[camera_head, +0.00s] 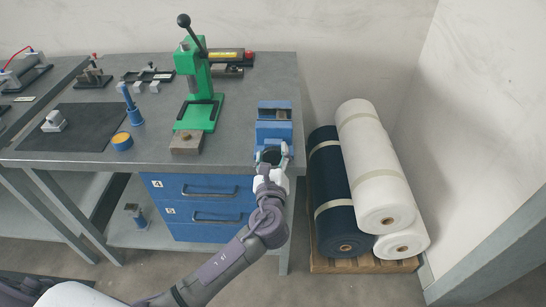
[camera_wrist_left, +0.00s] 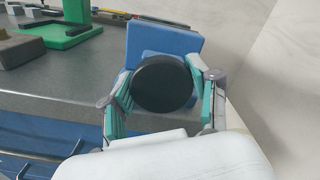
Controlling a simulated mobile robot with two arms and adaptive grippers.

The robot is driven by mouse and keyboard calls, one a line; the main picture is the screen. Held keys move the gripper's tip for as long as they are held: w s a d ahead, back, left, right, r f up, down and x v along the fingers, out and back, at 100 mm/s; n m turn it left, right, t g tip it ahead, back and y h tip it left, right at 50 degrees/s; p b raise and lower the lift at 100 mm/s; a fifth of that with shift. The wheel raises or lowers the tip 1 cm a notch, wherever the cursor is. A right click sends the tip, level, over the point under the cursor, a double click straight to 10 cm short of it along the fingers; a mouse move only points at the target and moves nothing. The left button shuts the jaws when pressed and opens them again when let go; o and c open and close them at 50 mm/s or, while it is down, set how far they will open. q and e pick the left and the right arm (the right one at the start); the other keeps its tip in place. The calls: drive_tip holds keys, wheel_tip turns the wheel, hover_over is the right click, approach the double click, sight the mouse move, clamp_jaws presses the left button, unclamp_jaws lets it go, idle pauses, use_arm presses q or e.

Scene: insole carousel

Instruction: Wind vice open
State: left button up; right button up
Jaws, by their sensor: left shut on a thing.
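The blue vice (camera_head: 273,128) stands at the front right corner of the grey workbench, with its jaws toward the back. My left gripper (camera_head: 271,154) is at the vice's front end, at the bench edge. In the left wrist view, the vice's blue body (camera_wrist_left: 165,42) lies behind a round dark knob (camera_wrist_left: 163,83). My left gripper (camera_wrist_left: 163,92) has its teal-padded fingers on both sides of this knob and is shut on it. In the head view the knob is mostly hidden by the gripper. My right gripper is not in view.
A green lever press (camera_head: 197,100) stands left of the vice on the workbench (camera_head: 235,148), with a small brown block (camera_head: 186,142) in front. Blue drawers (camera_head: 204,190) lie below. White and navy rolls (camera_head: 370,160) rest on a pallet to the right.

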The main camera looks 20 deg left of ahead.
use_arm(q)
drive_tip(key=n+b, duration=0.2)
drive_tip(key=n, duration=0.3)
drive_tip(key=shift+a+f+n, duration=0.1)
drive_tip(key=shift+n, duration=0.2)
idle(0.4)
drive_tip(key=o, duration=1.2)
drive_tip(key=shift+c, duration=0.2)
drive_tip(key=shift+s+f, duration=0.1)
drive_tip(key=shift+s, duration=0.25)
drive_tip(key=v, duration=0.7)
drive_tip(key=shift+s+r, duration=0.2)
drive_tip(key=shift+r, duration=0.05)
